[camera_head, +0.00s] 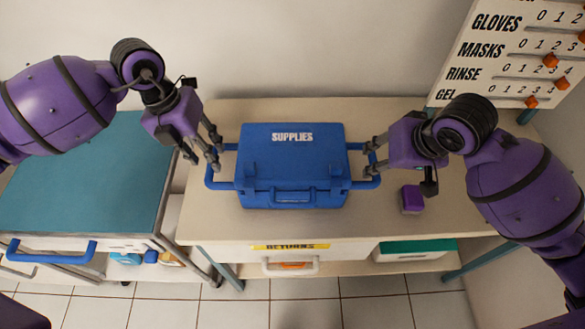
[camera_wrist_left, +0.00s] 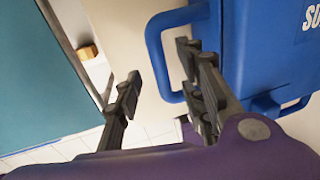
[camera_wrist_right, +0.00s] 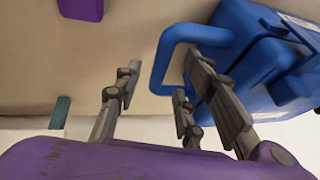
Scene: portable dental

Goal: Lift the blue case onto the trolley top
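The blue case (camera_head: 292,160), marked SUPPLIES, sits closed on a beige table. It has a loop handle on each side and a front handle. The trolley's teal top (camera_head: 85,180) is left of the table and bare. My left gripper (camera_head: 204,150) is open at the left side handle (camera_wrist_left: 152,40); its fingers lie on both sides of the handle's outer bar in the left wrist view. My right gripper (camera_head: 373,157) is open at the right side handle (camera_wrist_right: 163,62), with fingers likewise on either side of the bar. Whether any finger touches a handle is unclear.
A small purple block (camera_head: 411,199) lies on the table right of the case. A sign board (camera_head: 510,60) with orange sliders stands at the back right. A narrow gap separates trolley and table.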

